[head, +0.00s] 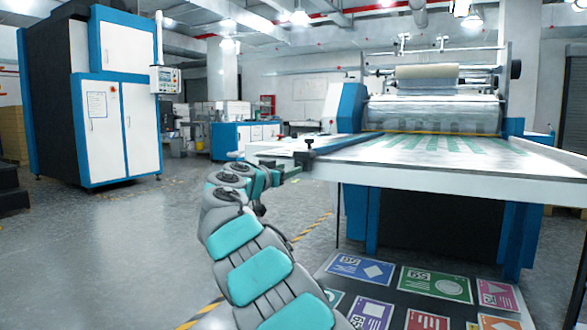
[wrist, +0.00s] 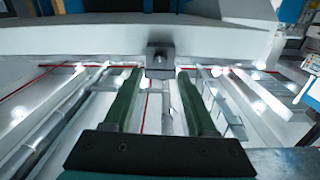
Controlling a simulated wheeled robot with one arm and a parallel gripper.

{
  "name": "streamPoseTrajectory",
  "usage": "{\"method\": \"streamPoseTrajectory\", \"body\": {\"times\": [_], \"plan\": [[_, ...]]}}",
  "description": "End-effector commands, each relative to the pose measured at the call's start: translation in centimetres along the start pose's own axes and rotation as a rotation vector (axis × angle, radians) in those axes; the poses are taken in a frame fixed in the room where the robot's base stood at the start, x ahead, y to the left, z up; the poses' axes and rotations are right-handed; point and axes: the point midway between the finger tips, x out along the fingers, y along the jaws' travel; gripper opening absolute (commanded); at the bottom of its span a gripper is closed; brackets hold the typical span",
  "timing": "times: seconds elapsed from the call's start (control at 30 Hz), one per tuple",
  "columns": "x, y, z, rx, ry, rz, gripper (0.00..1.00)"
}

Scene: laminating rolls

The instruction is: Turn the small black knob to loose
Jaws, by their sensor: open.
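The small black knob (head: 309,142) stands on a dark block at the near left corner of the laminating machine's table (head: 400,150). In the wrist view a small dark square piece with a round centre (wrist: 160,57), apparently this knob, lies straight ahead at the edge of a pale surface. My gripper (wrist: 160,72) is open, its two green fingers to the left and right of that piece, with nothing between them. I cannot tell whether the fingertips touch it. In the head view my gripper (head: 291,172) is at the table corner, partly hidden by my arm.
The laminating machine's rollers (head: 430,100) are at the back of the table. Colourful printed sheets (head: 435,284) lie on a dark surface below the table. A blue and white cabinet (head: 125,130) stands at the left. The grey floor (head: 120,240) between is clear.

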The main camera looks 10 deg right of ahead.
Motion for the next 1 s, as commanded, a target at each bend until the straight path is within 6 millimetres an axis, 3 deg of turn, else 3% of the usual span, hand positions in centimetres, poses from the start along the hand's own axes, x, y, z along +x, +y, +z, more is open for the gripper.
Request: {"method": "streamPoseTrajectory", "body": {"times": [0.4, 0.87, 1.0], "plan": [[4.3, -0.1, 0.1, -0.002, -0.004, -0.001, 0.57], [4.9, 0.0, 0.1, -0.002, -0.001, 0.000, 0.57], [4.9, 0.0, 0.1, -0.002, -0.001, 0.000, 0.41]]}}
